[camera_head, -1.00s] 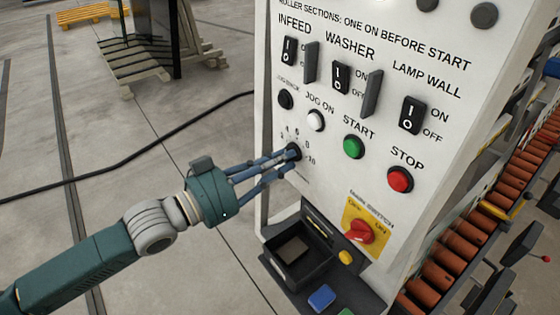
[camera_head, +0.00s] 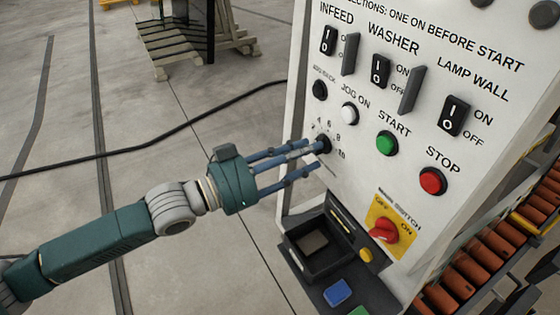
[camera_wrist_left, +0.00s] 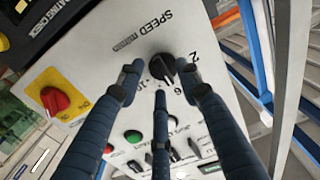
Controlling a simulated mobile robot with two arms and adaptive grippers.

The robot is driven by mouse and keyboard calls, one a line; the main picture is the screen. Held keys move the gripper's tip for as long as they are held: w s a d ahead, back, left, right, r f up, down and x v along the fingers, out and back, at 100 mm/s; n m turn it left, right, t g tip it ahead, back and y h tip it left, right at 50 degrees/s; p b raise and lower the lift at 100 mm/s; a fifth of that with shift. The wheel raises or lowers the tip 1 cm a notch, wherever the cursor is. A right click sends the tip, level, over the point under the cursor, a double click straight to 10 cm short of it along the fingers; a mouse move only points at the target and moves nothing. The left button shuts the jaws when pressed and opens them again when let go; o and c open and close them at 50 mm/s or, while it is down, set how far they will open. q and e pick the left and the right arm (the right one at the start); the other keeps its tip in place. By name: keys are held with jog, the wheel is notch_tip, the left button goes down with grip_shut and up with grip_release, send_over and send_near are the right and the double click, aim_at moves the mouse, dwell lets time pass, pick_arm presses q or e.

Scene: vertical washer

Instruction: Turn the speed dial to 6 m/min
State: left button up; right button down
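The speed dial is a small black knob (camera_head: 323,145) at the lower left of the white control panel (camera_head: 345,188), with 4, 6, 8 and 10 printed around it. In the left wrist view the knob (camera_wrist_left: 160,66) sits under the word SPEED. My left gripper (camera_head: 312,153) has its three blue fingers pointed at the panel, spread around the knob. In the wrist view the fingertips (camera_wrist_left: 160,80) stand apart, with a gap on the left side of the knob. I cannot tell which number the knob points to. My right gripper is out of view.
Above the dial are black (camera_head: 320,89) and white (camera_head: 349,113) buttons; green START (camera_head: 386,143) and red STOP (camera_head: 432,181) are to its right. A red main switch (camera_head: 383,231) and an open black tray (camera_head: 330,262) lie below. Orange rollers (camera_head: 480,257) run at right.

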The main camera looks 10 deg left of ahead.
pick_arm(q)
jog(key=v, duration=1)
jog(key=shift+s+a, duration=0.2)
jog(key=shift+a, duration=0.15)
